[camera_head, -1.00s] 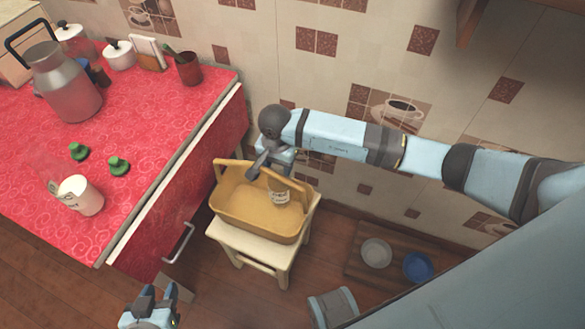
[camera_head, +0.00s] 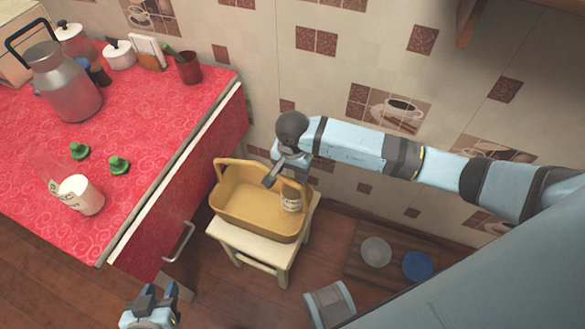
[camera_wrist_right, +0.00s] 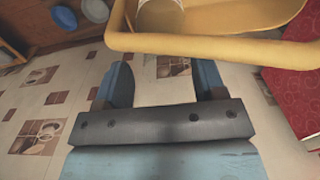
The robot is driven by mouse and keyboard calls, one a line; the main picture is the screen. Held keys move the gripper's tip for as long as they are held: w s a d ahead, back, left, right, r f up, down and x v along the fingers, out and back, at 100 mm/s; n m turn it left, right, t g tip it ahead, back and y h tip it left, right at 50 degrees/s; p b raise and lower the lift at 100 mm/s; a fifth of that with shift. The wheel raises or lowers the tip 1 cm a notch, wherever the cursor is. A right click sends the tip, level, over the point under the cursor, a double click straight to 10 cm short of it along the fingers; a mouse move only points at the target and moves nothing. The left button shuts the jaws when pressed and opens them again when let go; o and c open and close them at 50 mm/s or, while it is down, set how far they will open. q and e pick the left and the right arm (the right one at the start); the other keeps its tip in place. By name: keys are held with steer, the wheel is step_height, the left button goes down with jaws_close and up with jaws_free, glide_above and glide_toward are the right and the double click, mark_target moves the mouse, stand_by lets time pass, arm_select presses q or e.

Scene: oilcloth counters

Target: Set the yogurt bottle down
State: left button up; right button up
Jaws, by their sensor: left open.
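The yogurt bottle (camera_head: 291,202), with a pale body and a printed label, is in the right part of the yellow basket (camera_head: 240,226). The basket's handle and wall partly hide it. The wrist view shows a white round part of it (camera_wrist_right: 160,15) beyond the basket's rim (camera_wrist_right: 200,47). My right gripper (camera_head: 272,178) is above the basket, left of the bottle; in the wrist view its fingers (camera_wrist_right: 165,80) are apart with nothing between them. My left gripper (camera_head: 157,292) is open and empty, low in the head view, away from the basket.
The basket stands on a cream stool (camera_head: 262,250). The red counter (camera_head: 150,130) at left holds another white-filled bottle (camera_head: 82,195), two green caps (camera_head: 118,165), a metal can (camera_head: 66,85) and pots. Bowls (camera_head: 417,265) lie on the floor at right.

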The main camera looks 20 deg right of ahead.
steer(key=shift+o, duration=0.6)
